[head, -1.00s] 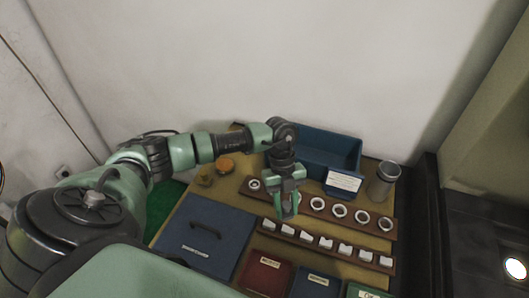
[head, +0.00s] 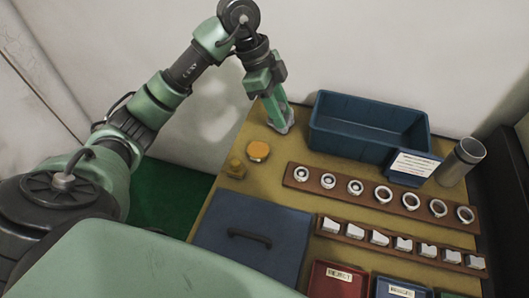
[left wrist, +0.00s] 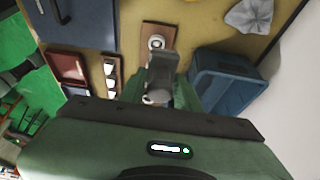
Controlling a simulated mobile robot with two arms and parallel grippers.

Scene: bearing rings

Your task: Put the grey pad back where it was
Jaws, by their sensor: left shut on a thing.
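My left gripper (head: 281,124) is raised over the far left part of the table, left of the blue bin. It is shut on the grey pad (left wrist: 163,70), which shows as a dark grey slab between the fingers in the left wrist view. In the head view the pad is small and mostly hidden by the fingers. A brown rack (head: 296,182) holds a row of several bearing rings, including a ring (head: 438,208) near its right end. My right gripper is not in view.
A blue bin (head: 330,140) stands at the back, with a grey cylinder (head: 461,161) to its right. A crumpled light grey cloth (left wrist: 250,16) lies near the bin. An orange-topped jar (head: 258,151), blue lidded box (head: 225,213), rack of white blocks (head: 327,236) and red box (head: 338,279) crowd the table.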

